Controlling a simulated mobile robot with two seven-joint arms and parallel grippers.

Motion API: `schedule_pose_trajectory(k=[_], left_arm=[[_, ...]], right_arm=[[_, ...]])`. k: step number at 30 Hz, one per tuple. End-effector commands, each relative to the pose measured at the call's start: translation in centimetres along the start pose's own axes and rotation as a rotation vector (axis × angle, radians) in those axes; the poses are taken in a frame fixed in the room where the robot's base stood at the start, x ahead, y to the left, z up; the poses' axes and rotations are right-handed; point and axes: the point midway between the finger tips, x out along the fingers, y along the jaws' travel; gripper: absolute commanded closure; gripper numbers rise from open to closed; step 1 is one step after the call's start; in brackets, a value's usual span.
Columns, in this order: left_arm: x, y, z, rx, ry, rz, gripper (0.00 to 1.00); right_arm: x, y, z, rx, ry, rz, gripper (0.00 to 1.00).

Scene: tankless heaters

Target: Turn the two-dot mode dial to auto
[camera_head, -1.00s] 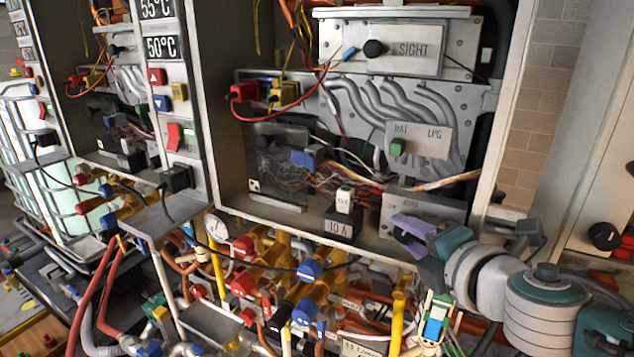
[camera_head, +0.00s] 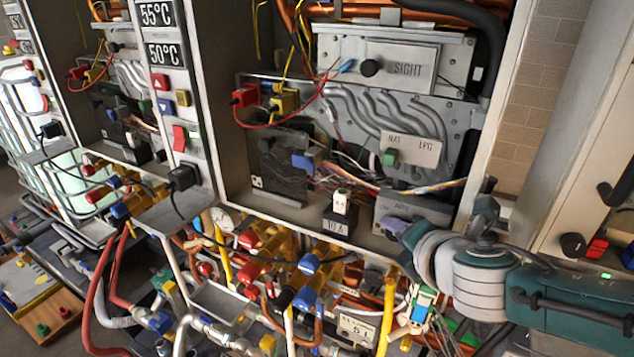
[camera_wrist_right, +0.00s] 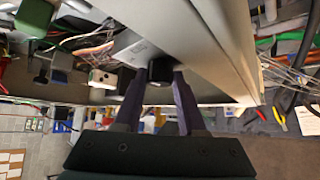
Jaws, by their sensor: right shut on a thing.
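The mode dial (camera_wrist_right: 159,70) is a small black knob on a grey plate (camera_head: 401,208) at the lower right inside the open heater cabinet. The plate's lettering seems to include AUTO, but is hard to read. A small white tag with dots (camera_head: 257,183) sits at the cabinet's lower left; its dots are too small to count surely. In the right wrist view, the fingers (camera_wrist_right: 160,80) are shut on the dial. The dial's pointing direction cannot be told. My left gripper is out of view.
Above are a SIGHT plate (camera_head: 388,70) with a black knob and a NAT/LPG plate (camera_head: 412,149) with a green switch. A 10 A block (camera_head: 340,220) stands left of the dial plate. Valves and pipes (camera_head: 270,260) crowd below the cabinet's front edge.

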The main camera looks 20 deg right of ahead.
Motion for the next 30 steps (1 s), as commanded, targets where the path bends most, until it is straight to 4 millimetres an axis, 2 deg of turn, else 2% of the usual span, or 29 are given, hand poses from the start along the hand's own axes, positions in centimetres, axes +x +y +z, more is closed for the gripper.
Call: schedule_pose_trajectory(k=[3, 4, 7, 17, 20, 30], left_arm=[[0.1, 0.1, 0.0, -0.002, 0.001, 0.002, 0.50], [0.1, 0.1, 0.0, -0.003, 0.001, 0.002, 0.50], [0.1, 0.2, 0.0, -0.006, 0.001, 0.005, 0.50], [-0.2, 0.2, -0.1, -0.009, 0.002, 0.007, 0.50], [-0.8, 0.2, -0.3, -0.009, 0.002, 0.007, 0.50], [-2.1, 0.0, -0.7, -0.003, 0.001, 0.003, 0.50]], right_arm=[[0.1, -0.3, 0.1, 0.000, -0.003, -0.005, 1.00], [0.1, -0.3, 0.1, 0.000, -0.003, -0.005, 0.58], [0.1, -0.2, 0.1, 0.001, -0.003, -0.004, 0.48], [-0.4, -0.1, 0.1, 0.000, -0.001, -0.002, 0.48], [-1.4, 0.0, 0.1, -0.001, -0.001, -0.002, 0.48], [-6.9, -0.1, 0.1, 0.000, 0.000, -0.002, 0.48]])
